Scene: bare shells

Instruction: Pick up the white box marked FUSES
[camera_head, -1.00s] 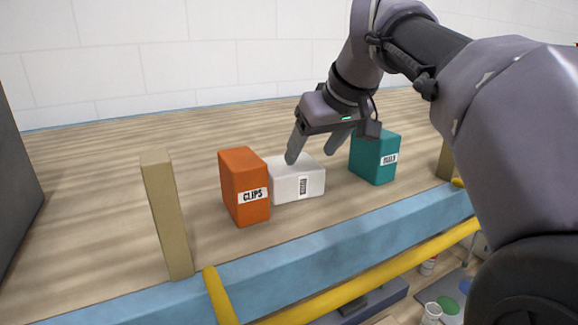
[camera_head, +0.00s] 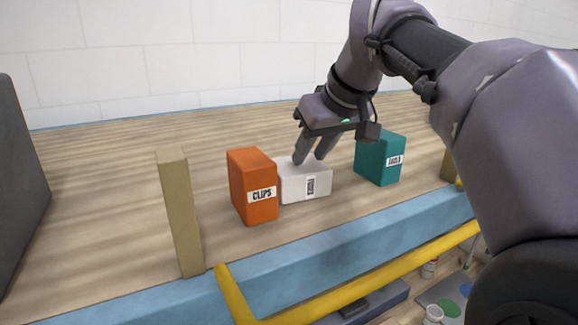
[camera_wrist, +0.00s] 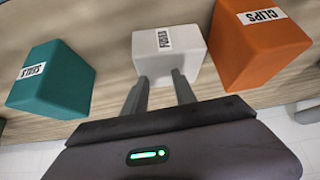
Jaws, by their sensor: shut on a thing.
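The white box marked FUSES (camera_head: 305,184) lies on the wooden shelf between an orange box and a teal box. In the wrist view the white box (camera_wrist: 168,52) shows its FUSES label, with both fingers at its near edge. My gripper (camera_head: 308,158) is over the box's back part, its fingers close together and shut on it. In the wrist view my gripper (camera_wrist: 160,88) has its fingertips against the box. The box appears to rest on the shelf; the exact grip contact is partly hidden.
The orange CLIPS box (camera_head: 252,186) stands close against the white box's left side. The teal SEALS box (camera_head: 379,158) stands to the right with a gap. A wooden post (camera_head: 180,212) and a yellow rail (camera_head: 350,285) are at the front. The shelf behind is clear.

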